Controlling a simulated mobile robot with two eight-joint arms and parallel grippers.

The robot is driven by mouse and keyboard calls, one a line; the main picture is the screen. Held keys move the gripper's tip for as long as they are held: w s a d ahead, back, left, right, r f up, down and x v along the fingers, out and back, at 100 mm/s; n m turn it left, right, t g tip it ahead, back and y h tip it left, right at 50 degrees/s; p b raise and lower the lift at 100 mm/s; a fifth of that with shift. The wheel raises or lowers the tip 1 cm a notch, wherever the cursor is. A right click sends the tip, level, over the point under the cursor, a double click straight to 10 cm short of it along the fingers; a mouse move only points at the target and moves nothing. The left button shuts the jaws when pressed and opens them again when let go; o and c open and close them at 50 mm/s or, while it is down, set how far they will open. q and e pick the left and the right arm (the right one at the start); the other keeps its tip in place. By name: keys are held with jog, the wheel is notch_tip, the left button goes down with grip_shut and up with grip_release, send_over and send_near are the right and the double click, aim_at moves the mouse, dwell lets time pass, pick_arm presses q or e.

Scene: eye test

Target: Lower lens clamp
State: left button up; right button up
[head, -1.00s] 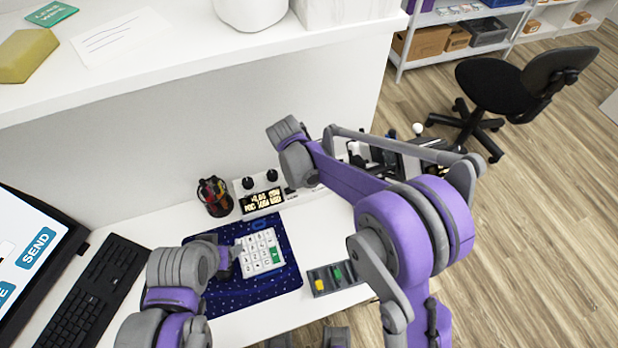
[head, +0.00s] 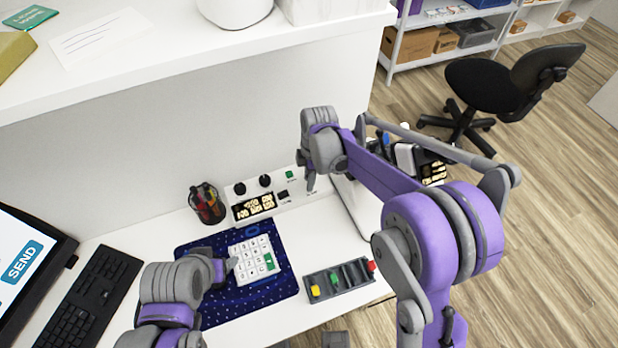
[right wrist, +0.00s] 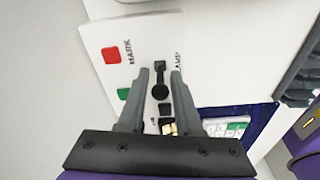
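The lens clamp looks to be the black lever (right wrist: 160,78) on a white panel (right wrist: 103,38) in the right wrist view, beside a partly hidden label ending in "AMP". My right gripper (right wrist: 159,72) is open, with one finger on each side of the lever; I cannot tell whether they touch it. In the head view the right gripper (head: 309,184) points down at the right part of the white control box (head: 283,205), and the lever is hidden there. My left gripper (head: 230,265) is at the left edge of the white keypad (head: 255,257); its opening is unclear.
A red button (right wrist: 110,54) marked "MARK" and a green button (right wrist: 123,94) are left of the lever. A pen cup (head: 207,205) stands left of the box. A grey tray (head: 340,280) with coloured pieces lies in front. A shelf (head: 180,60) overhangs behind.

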notch_tip(320, 180, up, 11)
jog(key=d, duration=0.1)
dwell(0.5)
jog(key=shift+o, duration=0.4)
jog(key=shift+f, duration=0.1)
